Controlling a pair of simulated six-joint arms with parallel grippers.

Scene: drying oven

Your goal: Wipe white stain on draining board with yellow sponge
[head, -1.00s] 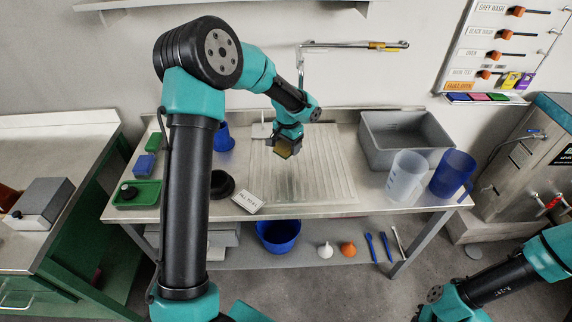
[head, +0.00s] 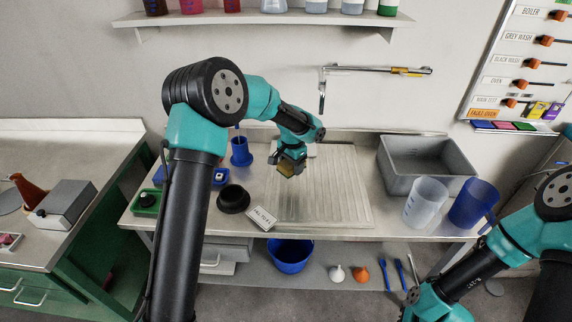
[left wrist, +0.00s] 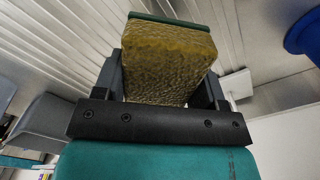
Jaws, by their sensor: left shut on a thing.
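My left gripper (head: 288,165) is shut on the yellow sponge (head: 284,172) and holds it over the left part of the draining board (head: 335,205). In the left wrist view the sponge (left wrist: 170,62) sits between the two fingers and has a dark green layer on one side. The ribbed board also shows in that view (left wrist: 60,45). I cannot tell whether the sponge touches the board. No white stain can be made out on the visible part of the board.
A grey basin (head: 425,170) stands right of the board, with a clear jug (head: 425,203) and a blue jug (head: 474,205) in front. A black ring-shaped piece (head: 233,198), a white label card (head: 261,218) and a blue holder (head: 241,152) stand on the left.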

